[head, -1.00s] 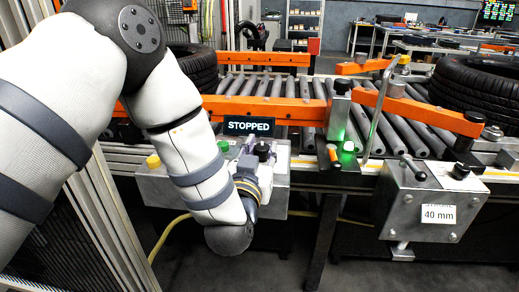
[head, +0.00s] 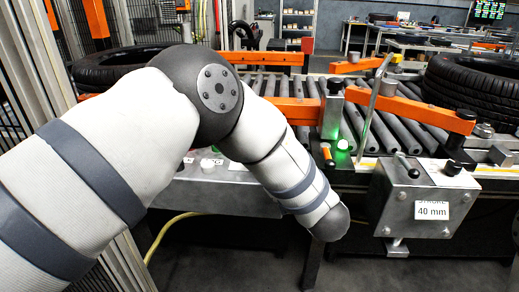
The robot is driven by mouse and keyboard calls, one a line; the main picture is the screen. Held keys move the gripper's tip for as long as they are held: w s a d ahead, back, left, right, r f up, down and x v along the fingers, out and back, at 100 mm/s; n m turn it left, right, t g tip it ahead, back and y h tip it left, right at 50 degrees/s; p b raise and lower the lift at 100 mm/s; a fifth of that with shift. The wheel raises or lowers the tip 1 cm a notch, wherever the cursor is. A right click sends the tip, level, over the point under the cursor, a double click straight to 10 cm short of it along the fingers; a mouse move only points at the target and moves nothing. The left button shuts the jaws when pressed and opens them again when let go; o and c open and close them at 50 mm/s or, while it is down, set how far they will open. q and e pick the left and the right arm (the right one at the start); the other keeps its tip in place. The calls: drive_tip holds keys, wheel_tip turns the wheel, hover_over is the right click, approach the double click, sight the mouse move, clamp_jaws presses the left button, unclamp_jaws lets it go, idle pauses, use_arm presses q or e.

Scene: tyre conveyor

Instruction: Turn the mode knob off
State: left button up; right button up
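The control box (head: 225,197) under the conveyor's front edge is largely covered by my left arm. Its left top shows a small white-and-red button (head: 207,165) and part of a label. I cannot pick out the mode knob; the right part of this box is behind my forearm. My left arm reaches in from the left and bends down, its black rounded joint at the box's right end. The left gripper is hidden behind the arm. My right gripper is not in view.
The roller conveyor (head: 378,128) has orange guide rails (head: 300,110). A tyre (head: 110,68) lies at left and another (head: 478,88) at right. A green light (head: 342,145) glows beside an orange-handled lever (head: 327,154).

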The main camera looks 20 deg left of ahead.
use_arm(q)
drive_tip(key=shift+f+y, duration=0.15)
drive_tip(key=shift+y, duration=0.15)
drive_tip(key=o, duration=1.1)
drive_tip(key=shift+o, duration=0.2)
drive_tip(key=v, duration=1.2)
drive_tip(key=shift+r, duration=0.25)
drive_tip(key=shift+d, duration=0.1)
